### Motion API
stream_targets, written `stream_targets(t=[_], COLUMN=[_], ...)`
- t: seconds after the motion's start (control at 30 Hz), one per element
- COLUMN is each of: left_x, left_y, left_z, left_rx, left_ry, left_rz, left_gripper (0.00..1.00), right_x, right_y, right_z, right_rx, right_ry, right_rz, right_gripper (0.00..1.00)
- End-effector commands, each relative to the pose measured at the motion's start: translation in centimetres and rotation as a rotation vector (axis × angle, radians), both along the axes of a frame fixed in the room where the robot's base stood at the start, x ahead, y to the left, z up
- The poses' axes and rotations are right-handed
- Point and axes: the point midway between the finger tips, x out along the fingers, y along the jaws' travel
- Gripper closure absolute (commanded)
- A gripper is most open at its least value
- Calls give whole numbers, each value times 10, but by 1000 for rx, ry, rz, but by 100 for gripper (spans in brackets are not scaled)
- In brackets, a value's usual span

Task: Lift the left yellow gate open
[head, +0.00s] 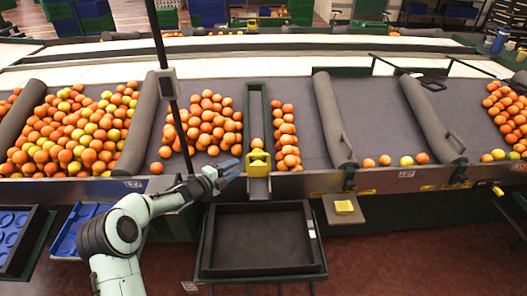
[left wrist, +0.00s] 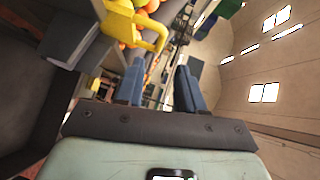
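The yellow gate (head: 258,163) stands at the front end of a narrow green-walled channel, and it looks lowered. Its yellow handle also shows at the upper left of the left wrist view (left wrist: 150,30). One orange sits in the channel right behind the gate. My left gripper (head: 228,174) is just left of the gate, with its blue fingers pointing towards it. In the left wrist view the fingers (left wrist: 158,88) are apart with nothing between them, and the handle is beyond them to the upper left. My right gripper is not in view.
A black empty tray (head: 258,262) stands below the gate. Oranges (head: 208,122) are heaped left of the channel, with more to its right (head: 286,140). Grey padded dividers (head: 333,118) split the sorting table. A dark vertical post (head: 168,85) rises near my left arm.

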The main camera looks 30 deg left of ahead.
Motion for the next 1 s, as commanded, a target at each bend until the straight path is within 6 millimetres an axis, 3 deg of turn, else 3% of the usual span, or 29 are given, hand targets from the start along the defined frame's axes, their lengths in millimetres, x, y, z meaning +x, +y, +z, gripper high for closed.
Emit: stream_targets(t=[0.6,0.8,1.0], left_x=[109,123,125], left_y=[-28,-31,-31], left_z=[-9,-13,-16], left_rx=[-3,-2,0], left_ry=[-4,-2,0], left_rz=[-1,-1,0], left_gripper=[62,62,62], right_x=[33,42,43], right_y=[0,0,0], right_z=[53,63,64], right_rx=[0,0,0], right_ry=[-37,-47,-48], right_rz=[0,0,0], right_gripper=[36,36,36])
